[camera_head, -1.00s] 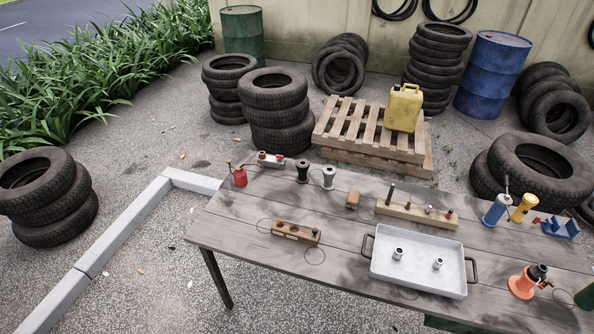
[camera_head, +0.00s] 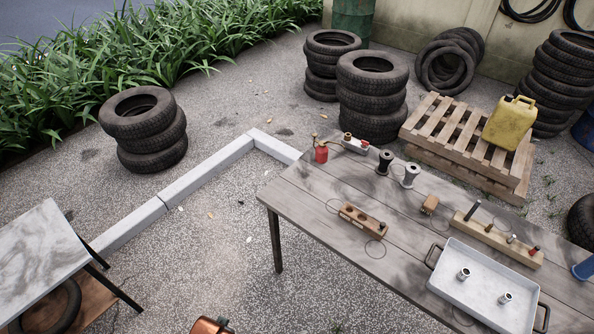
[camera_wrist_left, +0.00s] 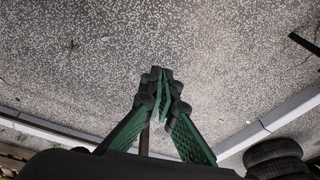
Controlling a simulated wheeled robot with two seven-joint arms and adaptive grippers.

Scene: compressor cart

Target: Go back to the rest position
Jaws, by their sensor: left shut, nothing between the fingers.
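My left gripper (camera_wrist_left: 162,80) shows in the left wrist view. Its green and black fingers are closed together and hold nothing. Speckled ground lies below it, and it touches no object.
Another table (camera_head: 40,255) stands at the left. A low kerb (camera_head: 207,175) and stacked tyres (camera_head: 143,130) lie behind open ground.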

